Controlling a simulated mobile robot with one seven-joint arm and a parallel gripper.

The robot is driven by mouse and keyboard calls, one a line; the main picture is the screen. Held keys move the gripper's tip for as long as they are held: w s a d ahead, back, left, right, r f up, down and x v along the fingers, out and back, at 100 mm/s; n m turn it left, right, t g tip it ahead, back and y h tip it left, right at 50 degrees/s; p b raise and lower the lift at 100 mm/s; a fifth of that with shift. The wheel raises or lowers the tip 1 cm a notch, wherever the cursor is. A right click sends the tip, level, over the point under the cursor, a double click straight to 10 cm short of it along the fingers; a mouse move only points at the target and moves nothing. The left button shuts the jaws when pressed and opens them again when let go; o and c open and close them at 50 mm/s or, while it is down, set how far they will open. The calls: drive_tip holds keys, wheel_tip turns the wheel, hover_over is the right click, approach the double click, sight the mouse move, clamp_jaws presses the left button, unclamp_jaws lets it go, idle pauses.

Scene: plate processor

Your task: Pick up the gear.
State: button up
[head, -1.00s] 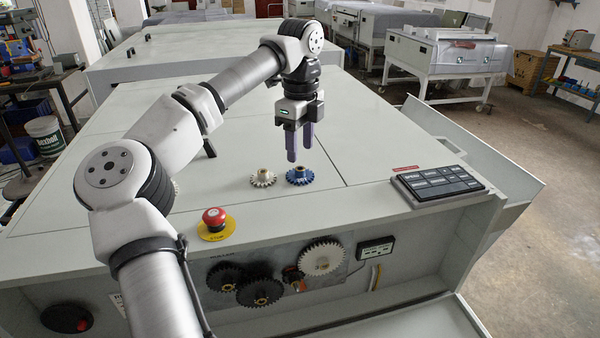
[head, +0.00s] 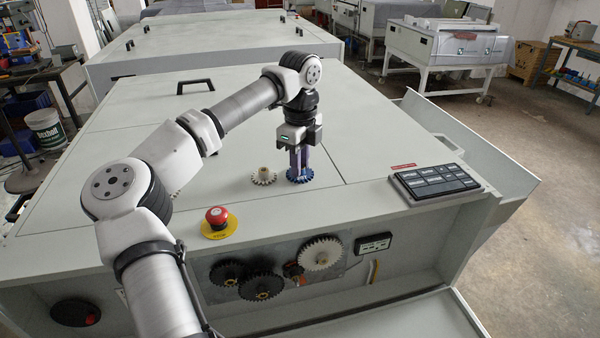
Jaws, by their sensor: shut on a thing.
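A blue gear (head: 300,177) lies on the grey machine top. My gripper (head: 300,168) is directly above it, pointing down, with its fingers shut on the gear's raised middle. The fingers hide most of that middle. The blue gear appears still at the level of the surface. A white gear (head: 264,177) with a brass-coloured hub lies just left of it, a small gap apart.
A red emergency stop button (head: 216,215) on a yellow base stands at the front left. A black keypad (head: 434,182) lies to the right. Black gears (head: 262,286) and a large white gear (head: 321,252) are mounted on the front panel. The machine top (head: 370,130) is clear behind.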

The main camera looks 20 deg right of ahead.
drive_tip(key=shift+c, duration=0.7)
drive_tip(key=shift+r, duration=0.1)
drive_tip(key=shift+r, duration=0.55)
wheel_tip(320, 180, up, 19)
drive_tip(key=b, duration=0.1)
drive_tip(key=shift+f, duration=0.15)
